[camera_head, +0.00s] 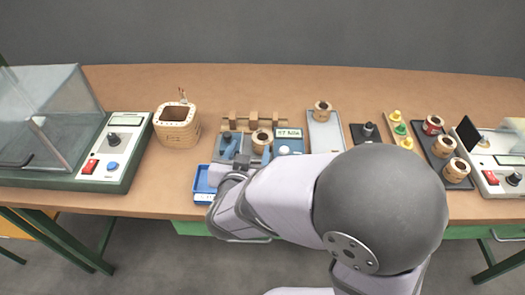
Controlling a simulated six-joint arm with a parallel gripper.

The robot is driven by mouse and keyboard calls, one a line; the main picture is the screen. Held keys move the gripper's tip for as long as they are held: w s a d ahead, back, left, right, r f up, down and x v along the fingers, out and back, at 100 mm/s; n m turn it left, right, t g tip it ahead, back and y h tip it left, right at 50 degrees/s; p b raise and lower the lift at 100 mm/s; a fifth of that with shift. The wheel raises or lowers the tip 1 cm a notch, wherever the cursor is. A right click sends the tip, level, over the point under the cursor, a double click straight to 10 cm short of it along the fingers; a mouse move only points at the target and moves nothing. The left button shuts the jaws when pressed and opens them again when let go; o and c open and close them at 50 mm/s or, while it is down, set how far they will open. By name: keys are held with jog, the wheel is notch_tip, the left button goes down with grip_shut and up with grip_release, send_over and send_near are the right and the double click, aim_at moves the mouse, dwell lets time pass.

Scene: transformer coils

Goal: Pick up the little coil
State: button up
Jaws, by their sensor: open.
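Several small tan coils with dark centres stand on the bench. One small coil (262,141) sits upright on a grey fixture near the middle, just beyond my gripper. Another small coil (322,111) stands at the back of a pale grey tray (325,138). The pictures do not single out one as the little coil. My gripper (238,168) is open, small in view and partly hidden by my arm; it is left of and nearer than the middle coil.
A large square coil (177,130) stands left of the middle. A clear-covered tester (75,160) fills the left side. A blue tray (203,184) lies at the front edge.

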aim_at(260, 143)
jog(key=shift+s+d+f+t+h+b, duration=0.1)
jog(key=shift+s+d+t+h+b, duration=0.15)
jog(key=shift+s+h, duration=0.2)
jog(key=shift+s+d+f+t+h+b, duration=0.1)
jog(key=shift+s+d+t+h+b, duration=0.1)
jog(key=shift+s+h, duration=0.2)
jog(key=shift+b+x, duration=0.3)
jog(key=shift+x, duration=3.4)
jog(key=shift+d, duration=0.1)
jog(key=c, duration=1)
jog(key=shift+c, duration=0.2)
notch_tip(260, 143, up, 10)
jog(key=p, duration=0.2)
jog(key=shift+p, duration=0.35)
